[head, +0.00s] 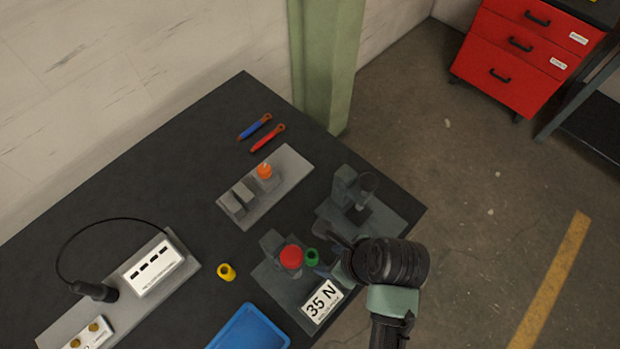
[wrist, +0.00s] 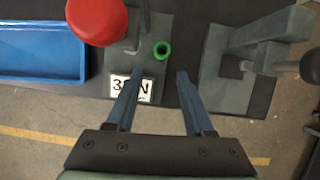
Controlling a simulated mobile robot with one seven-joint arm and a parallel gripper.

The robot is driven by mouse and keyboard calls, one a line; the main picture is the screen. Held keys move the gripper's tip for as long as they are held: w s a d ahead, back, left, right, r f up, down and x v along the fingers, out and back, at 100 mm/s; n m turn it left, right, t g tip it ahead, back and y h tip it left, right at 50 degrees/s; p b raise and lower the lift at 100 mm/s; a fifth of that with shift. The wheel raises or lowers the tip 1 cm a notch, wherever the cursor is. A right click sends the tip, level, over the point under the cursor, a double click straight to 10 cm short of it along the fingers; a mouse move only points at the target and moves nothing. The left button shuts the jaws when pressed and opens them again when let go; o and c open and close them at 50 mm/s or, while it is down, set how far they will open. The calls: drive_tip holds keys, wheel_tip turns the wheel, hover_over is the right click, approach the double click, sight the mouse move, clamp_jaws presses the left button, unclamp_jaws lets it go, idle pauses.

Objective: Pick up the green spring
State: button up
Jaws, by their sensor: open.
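The green spring (head: 312,256) is a small green ring-shaped piece on the dark base plate of the 35 N fixture (head: 292,296), just right of the fixture's red knob (head: 290,257). In the wrist view the green spring (wrist: 162,50) shows from above, beyond the fingertips and between their lines. My gripper (head: 336,256) is close to the right of the spring in the head view. In the wrist view my gripper (wrist: 158,75) is open, with nothing between its fingers. The fingers appear apart from the spring.
A second grey fixture (head: 385,217) stands close behind my gripper. A yellow spring (head: 227,272) and a blue tray (head: 250,331) are to the left. A grey holder (head: 290,170) bears an orange piece (head: 265,171). Bare dark table lies left of the holder.

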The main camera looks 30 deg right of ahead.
sight(314, 257)
drive_tip(key=x, duration=0.7)
drive_tip(key=shift+w+p+x, duration=0.15)
drive_tip(key=shift+p+x, duration=0.15)
drive_tip(key=shift+x, duration=1)
drive_tip(key=shift+w+p+x, duration=0.15)
drive_tip(key=shift+p+x, duration=0.1)
drive_tip(key=shift+x, duration=1.05)
drive_tip(key=shift+d+r, duration=0.1)
drive_tip(key=shift+s, duration=0.1)
clamp_jaws()
